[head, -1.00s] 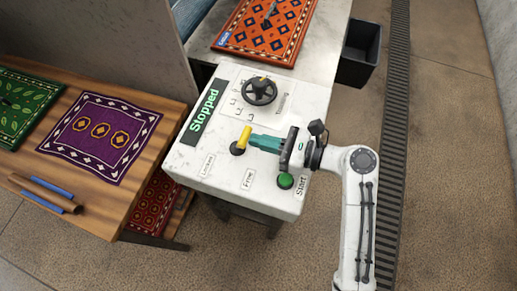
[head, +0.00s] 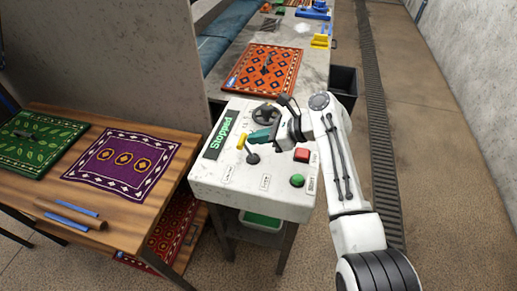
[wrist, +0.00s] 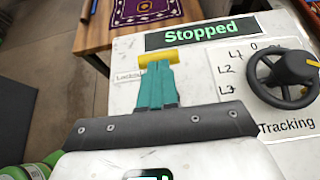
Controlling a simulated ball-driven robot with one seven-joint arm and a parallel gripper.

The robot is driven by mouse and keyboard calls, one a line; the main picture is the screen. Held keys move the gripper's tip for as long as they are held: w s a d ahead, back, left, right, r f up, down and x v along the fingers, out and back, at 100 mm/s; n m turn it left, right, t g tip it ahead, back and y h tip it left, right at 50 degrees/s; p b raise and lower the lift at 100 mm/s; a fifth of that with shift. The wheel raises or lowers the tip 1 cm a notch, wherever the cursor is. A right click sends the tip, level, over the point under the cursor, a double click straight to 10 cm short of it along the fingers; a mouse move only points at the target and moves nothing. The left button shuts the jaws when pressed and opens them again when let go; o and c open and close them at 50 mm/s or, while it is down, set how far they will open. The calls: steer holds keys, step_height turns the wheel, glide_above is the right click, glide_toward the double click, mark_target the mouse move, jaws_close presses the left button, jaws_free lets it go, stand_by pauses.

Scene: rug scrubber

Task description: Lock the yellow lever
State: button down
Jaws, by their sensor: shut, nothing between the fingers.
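The yellow lever (head: 241,142) stands on the white control panel (head: 206,185), its dark shaft leaning left from a round black base, toward the side with the "Locked" label (head: 229,174). The "Free" label (head: 265,182) is farther right. My gripper (head: 252,137), with teal fingers, is shut and empty, just right of the lever's handle. In the wrist view the yellow handle (wrist: 170,58) lies across the shut fingertips (wrist: 158,66); I cannot tell if they touch. The display (head: 219,138) reads "Stopped".
A black tracking handwheel (head: 265,113) sits behind my fingers. A red button (head: 301,155) and green button (head: 297,180) are on the panel's right. A wooden table (head: 110,228) with rugs stands left; an orange rug (head: 266,70) lies behind. A dark bin (head: 342,82) is at right.

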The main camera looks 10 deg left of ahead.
steer(key=shift+a+r+p, duration=0.1)
steer(key=shift+a+p, duration=0.2)
steer(key=shift+a, duration=0.4)
steer(key=shift+r, duration=0.1)
